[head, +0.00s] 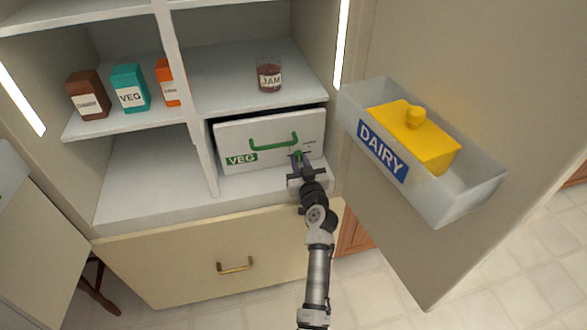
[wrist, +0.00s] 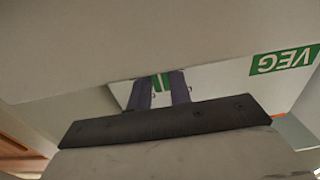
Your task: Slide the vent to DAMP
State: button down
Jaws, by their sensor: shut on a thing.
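The white drawer (head: 232,132) with a green VEG label (head: 241,159) sits shut in the lower right of the fridge. The vent's small green slider (head: 297,154) is at the lower right of its front, below the green handle (head: 273,141). Small print near the slider is too small to read, so I cannot tell its setting. My gripper (head: 299,162) is at the slider. In the wrist view the drawer front shows upside down, and my gripper's two fingers (wrist: 162,88) are closed around the green slider (wrist: 160,80), which they partly hide.
The open fridge door on the right carries a DAIRY bin (head: 462,203) with a yellow butter dish (head: 425,137). A jam jar (head: 269,76) stands on the shelf above the drawer. Several cartons stand on the left shelf. The space left of the drawer is empty.

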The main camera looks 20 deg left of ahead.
jog(key=shift+w+d, duration=0.25)
jog(key=shift+d, duration=0.15)
jog(key=c, duration=1.3)
grip_release()
jog(key=shift+s, duration=0.1)
jog(key=shift+s+d+f, duration=0.1)
jog(key=shift+s+d, duration=0.15)
jog(key=shift+s, duration=0.05)
jog(key=shift+b+v, duration=1.8)
jog(key=shift+v, duration=4.65)
